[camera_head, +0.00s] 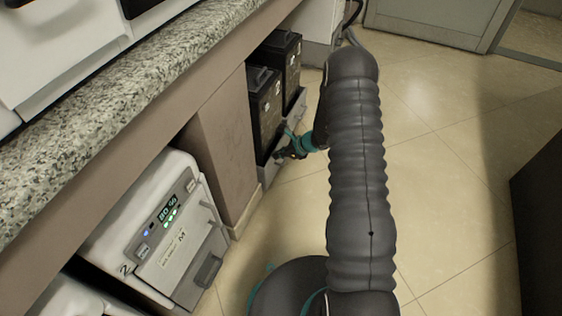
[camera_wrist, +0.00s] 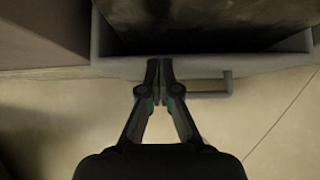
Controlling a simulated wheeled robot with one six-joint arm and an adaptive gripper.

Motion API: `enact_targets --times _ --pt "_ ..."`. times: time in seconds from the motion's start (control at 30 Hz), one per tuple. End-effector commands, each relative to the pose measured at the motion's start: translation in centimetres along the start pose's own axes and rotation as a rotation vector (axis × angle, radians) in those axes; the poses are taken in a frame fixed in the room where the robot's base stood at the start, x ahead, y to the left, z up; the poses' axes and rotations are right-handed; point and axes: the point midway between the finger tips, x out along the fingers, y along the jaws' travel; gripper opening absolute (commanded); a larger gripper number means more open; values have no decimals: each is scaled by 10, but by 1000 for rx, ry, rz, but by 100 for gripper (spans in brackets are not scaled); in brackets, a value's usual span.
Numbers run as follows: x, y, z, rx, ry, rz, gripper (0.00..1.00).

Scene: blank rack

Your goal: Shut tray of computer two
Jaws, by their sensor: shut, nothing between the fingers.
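A black box marked 2 (camera_head: 265,98) stands in the bay under the counter, with a second black box (camera_head: 288,55) behind it. In the wrist view, the tray's front wall (camera_wrist: 115,66) runs across the top, with a dark box inside and a bar handle (camera_wrist: 210,93) on the right. My gripper (camera_head: 279,155) is at the tray's front. In the wrist view my gripper (camera_wrist: 160,66) is shut and empty, its tips at the front wall, left of the handle; contact is unclear.
A white machine marked 2 (camera_head: 150,235) with a lit display stands under the counter at the lower left. A brown panel (camera_head: 215,150) separates it from the bay. The granite counter (camera_head: 110,95) overhangs both. Tiled floor (camera_head: 440,180) is open on the right, up to a dark block (camera_head: 540,200).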

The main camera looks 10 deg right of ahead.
Motion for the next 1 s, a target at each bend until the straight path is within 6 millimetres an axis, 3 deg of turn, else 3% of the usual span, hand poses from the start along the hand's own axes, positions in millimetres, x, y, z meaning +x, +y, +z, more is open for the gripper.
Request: enact_targets --times 0.4,1.0 --pt "16 -2 17 2 -1 -4 0" --pt "11 -4 11 3 -1 -5 0"
